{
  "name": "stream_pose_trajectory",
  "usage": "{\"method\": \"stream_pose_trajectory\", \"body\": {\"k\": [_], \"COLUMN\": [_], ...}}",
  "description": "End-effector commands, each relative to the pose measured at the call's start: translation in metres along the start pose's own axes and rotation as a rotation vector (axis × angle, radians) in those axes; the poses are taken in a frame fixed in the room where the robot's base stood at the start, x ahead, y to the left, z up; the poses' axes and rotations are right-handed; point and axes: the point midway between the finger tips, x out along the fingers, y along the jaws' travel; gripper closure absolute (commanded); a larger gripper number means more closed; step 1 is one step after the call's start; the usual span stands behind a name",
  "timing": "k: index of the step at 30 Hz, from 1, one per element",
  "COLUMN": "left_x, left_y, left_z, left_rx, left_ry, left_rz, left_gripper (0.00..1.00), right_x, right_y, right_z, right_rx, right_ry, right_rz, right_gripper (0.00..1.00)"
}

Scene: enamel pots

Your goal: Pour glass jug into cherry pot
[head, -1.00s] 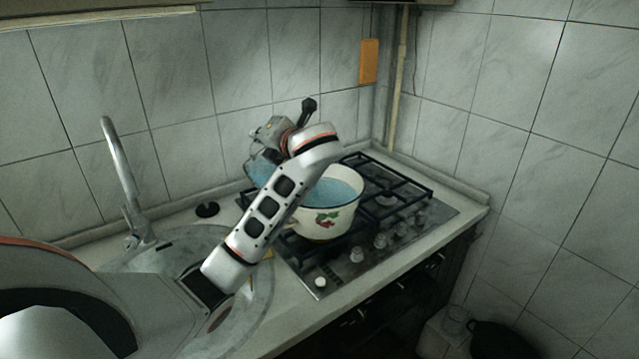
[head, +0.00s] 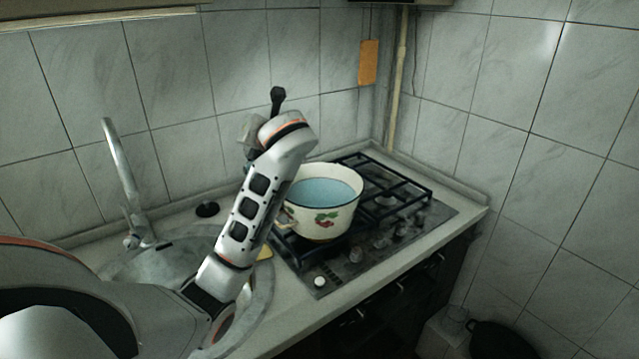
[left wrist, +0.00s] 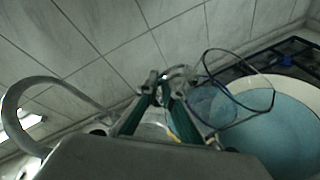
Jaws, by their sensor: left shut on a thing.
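The cherry pot (head: 343,222), cream with a dark rim and a cherry picture, stands on the hob with blue liquid inside. Its pale rim and the liquid also show in the left wrist view (left wrist: 285,84). My left gripper (head: 249,133) is left of the pot and above the counter, mostly hidden behind my arm in the head view. In the left wrist view its green-sided fingers (left wrist: 163,98) are closed on the glass jug (left wrist: 212,104), clear with a dark rim and a bluish tint low down. The jug overlaps the pot's edge in that view; its exact tilt is unclear. My right gripper is out of view.
The black gas hob (head: 408,222) has free grates right of the pot. A round sink (head: 140,262) with a curved tap (head: 121,170) is at the left. Tiled walls close off the back and right. A black round object (head: 207,209) lies on the counter.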

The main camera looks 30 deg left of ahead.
Motion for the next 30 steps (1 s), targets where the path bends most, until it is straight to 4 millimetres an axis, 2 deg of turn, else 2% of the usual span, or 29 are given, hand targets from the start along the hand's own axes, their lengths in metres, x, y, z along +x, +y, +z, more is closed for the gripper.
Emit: {"method": "stream_pose_trajectory", "body": {"k": [8, 17, 24, 30], "left_x": [0.002, 0.013, 0.023, 0.027], "left_y": [0.006, 0.025, 0.021, 0.023], "left_z": [-0.006, -0.034, -0.058, -0.068], "left_rx": [-0.081, -0.336, -0.473, -0.604], "left_ry": [-0.006, -0.008, -0.011, -0.013], "left_rz": [-0.029, -0.132, -0.188, -0.241], "left_gripper": [1.00, 1.00, 1.00, 1.00], "right_x": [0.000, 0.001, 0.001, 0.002], "right_y": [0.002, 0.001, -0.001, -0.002], "right_z": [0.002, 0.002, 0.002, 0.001], "right_rx": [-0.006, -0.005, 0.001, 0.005], "right_ry": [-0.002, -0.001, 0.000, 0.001], "right_rz": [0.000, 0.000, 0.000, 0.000], "right_gripper": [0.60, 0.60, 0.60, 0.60]}}
